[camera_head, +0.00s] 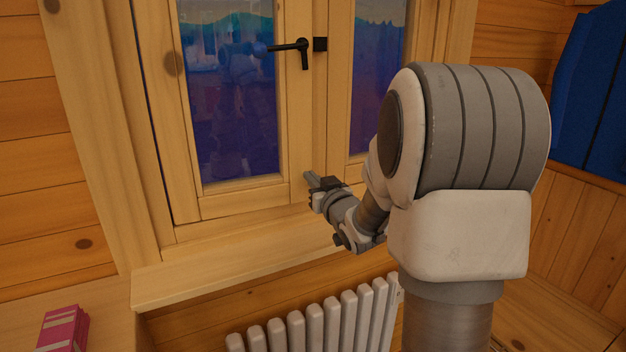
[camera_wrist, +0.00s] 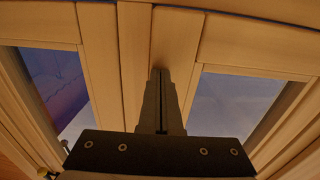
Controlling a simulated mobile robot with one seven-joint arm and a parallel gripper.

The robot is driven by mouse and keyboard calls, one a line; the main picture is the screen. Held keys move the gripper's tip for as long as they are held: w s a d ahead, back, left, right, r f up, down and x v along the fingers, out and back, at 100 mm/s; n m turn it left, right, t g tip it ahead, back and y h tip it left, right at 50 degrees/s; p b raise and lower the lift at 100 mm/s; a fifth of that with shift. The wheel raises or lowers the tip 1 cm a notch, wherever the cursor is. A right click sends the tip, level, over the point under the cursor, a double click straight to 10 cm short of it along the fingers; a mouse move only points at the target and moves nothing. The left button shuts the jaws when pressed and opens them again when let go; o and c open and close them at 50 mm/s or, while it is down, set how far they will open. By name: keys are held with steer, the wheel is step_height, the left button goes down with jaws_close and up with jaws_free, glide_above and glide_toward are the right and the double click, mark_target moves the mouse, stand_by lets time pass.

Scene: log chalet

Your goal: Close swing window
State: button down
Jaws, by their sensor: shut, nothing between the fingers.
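The swing window is a wooden two-sash window with dark blue panes. Its left sash (camera_head: 240,188) looks flush with, or very close to, the frame; I cannot tell whether a small gap is left. In the wrist view my gripper's fingers (camera_wrist: 160,74) are together, pointing at the vertical wooden stiles between the two panes.
A wooden sill (camera_head: 215,268) runs under the window, with a white radiator (camera_head: 315,325) below it. A pink box or book (camera_head: 62,328) lies at the lower left. A blue garment (camera_head: 592,95) hangs on the right wall. Log walls stand on both sides.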

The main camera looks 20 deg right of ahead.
steer(key=w, duration=0.1)
steer(key=w+n+y, duration=0.1)
steer(key=w, duration=0.1)
steer(key=shift+w+d+y+p, duration=0.1)
steer(key=shift+d+y+p, duration=0.1)
steer(key=shift+y+p, duration=0.15)
steer(key=shift+r+y, duration=0.2)
steer(key=shift+y, duration=0.05)
steer(key=shift+a, duration=0.1)
steer(key=shift+f, duration=0.1)
